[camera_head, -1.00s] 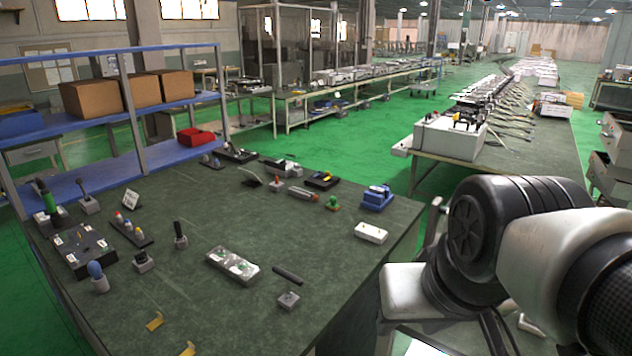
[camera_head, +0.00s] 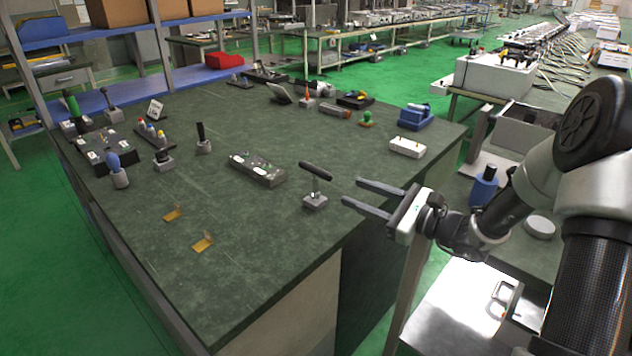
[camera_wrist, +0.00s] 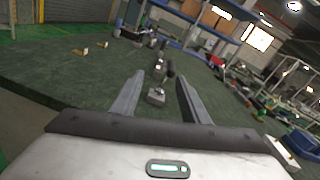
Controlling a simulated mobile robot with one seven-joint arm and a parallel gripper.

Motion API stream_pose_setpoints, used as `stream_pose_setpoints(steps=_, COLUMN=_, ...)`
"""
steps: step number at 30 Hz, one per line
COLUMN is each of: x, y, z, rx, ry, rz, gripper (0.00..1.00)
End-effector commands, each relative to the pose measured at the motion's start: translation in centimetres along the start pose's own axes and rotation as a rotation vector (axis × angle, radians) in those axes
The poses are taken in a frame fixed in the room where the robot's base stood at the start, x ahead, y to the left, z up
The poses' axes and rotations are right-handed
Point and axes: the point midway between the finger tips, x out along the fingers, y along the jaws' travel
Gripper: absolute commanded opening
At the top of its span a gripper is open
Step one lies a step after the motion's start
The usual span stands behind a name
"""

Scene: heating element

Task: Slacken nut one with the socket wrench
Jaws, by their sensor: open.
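A T-shaped tool with a black bar handle (camera_head: 316,171) stands upright in a small grey block (camera_head: 315,201) near the table's right edge; it looks like the socket wrench. My gripper (camera_head: 351,190) is open and empty, to the right of this tool, fingers pointing at it. In the wrist view the tool's dark handle (camera_wrist: 171,68) and block (camera_wrist: 156,96) appear between and beyond my open fingers (camera_wrist: 160,76). I cannot make out which part is nut one.
Two yellow brackets (camera_head: 203,242) lie near the front edge. A white block (camera_head: 407,147) and a blue holder (camera_head: 415,117) stand behind my gripper. Blue-handled (camera_head: 119,171) and black-handled tools (camera_head: 203,138) stand at the left. The front middle of the table is clear.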

Motion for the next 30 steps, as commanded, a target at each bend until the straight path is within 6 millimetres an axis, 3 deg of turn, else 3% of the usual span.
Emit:
stream_pose_setpoints(steps=1, x=-0.2, y=-0.7, z=-1.4, rx=0.035, ry=-0.012, rz=-0.038, gripper=0.41)
stream_pose_setpoints(steps=5, x=0.1, y=-1.7, z=-2.2, rx=0.067, ry=-0.024, rz=-0.081, gripper=0.41)
stream_pose_setpoints(steps=21, x=10.5, y=-2.5, z=-2.0, rx=0.067, ry=-0.023, rz=-0.079, gripper=0.41)
stream_pose_setpoints(steps=30, x=12.9, y=-2.7, z=-1.9, rx=0.066, ry=-0.023, rz=-0.08, gripper=0.41)
